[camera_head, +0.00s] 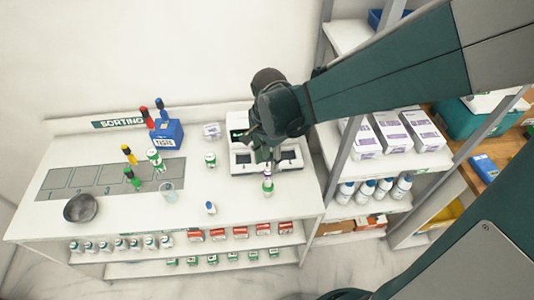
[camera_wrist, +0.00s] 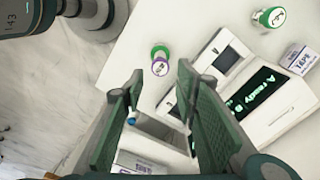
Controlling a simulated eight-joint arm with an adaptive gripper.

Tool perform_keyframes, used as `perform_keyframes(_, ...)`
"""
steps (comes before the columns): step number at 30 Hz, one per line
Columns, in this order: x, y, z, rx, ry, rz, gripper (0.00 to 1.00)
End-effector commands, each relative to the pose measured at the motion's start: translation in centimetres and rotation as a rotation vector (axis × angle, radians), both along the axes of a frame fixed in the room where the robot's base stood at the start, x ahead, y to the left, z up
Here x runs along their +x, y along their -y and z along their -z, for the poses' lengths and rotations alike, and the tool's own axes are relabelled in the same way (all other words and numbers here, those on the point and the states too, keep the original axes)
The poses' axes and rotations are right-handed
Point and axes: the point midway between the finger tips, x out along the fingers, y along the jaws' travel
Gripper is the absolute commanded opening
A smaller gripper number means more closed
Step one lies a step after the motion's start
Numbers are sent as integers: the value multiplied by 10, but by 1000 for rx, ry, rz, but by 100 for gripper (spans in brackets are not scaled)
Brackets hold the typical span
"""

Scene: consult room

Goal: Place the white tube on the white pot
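A small white tube with a blue cap (camera_head: 210,208) is near the table's front edge. I cannot tell which one is the task's tube.
A white device (camera_head: 240,165) with a lit display stands behind my gripper. Another green-lidded pot (camera_head: 155,160), a clear beaker (camera_head: 168,191), a blue tube box (camera_head: 168,134) and a grey bowl (camera_head: 80,208) are left. Shelves with boxes (camera_head: 391,130) stand right.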

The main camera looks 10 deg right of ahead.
Motion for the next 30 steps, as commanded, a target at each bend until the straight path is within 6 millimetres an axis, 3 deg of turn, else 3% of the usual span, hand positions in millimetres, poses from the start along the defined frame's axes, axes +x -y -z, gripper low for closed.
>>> perform_keyframes(23, 0, 0, -4, 1, 1, -2, 30)
perform_keyframes(30, -3, 8, -14, 6, 24, -39, 30)
